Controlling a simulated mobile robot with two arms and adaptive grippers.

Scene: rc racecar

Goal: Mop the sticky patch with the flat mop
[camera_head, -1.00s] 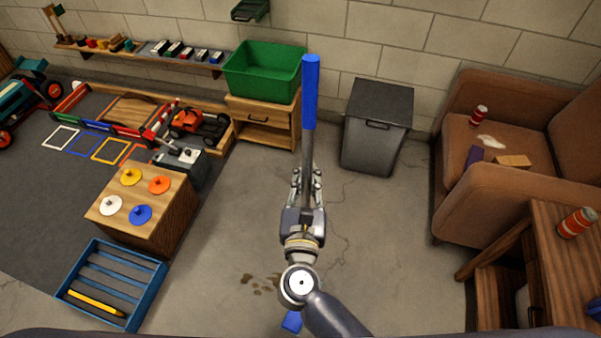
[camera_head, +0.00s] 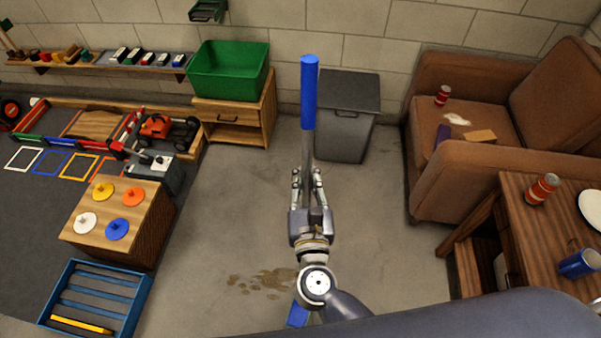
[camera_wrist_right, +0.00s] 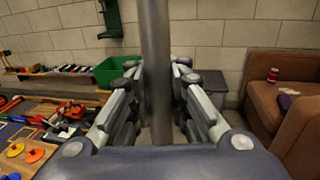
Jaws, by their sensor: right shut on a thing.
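The flat mop stands upright in front of me; its grey handle with a blue grip (camera_head: 309,95) rises above my right gripper (camera_head: 308,180). The right gripper is shut on the handle, and the wrist view shows the grey shaft (camera_wrist_right: 156,70) between its fingers (camera_wrist_right: 157,100). A blue piece of the mop's lower end (camera_head: 297,315) shows below my wrist; the rest of it is hidden by my arm. The sticky patch (camera_head: 262,281), brown blotches on the concrete floor, lies just left of my wrist and the blue piece. My left gripper is not in view.
A wooden block table with coloured discs (camera_head: 130,222) and a blue slatted crate (camera_head: 97,297) stand at left. A grey bin (camera_head: 345,125), a brown armchair (camera_head: 450,190) and a wooden table (camera_head: 520,230) stand behind and right. The middle floor is clear.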

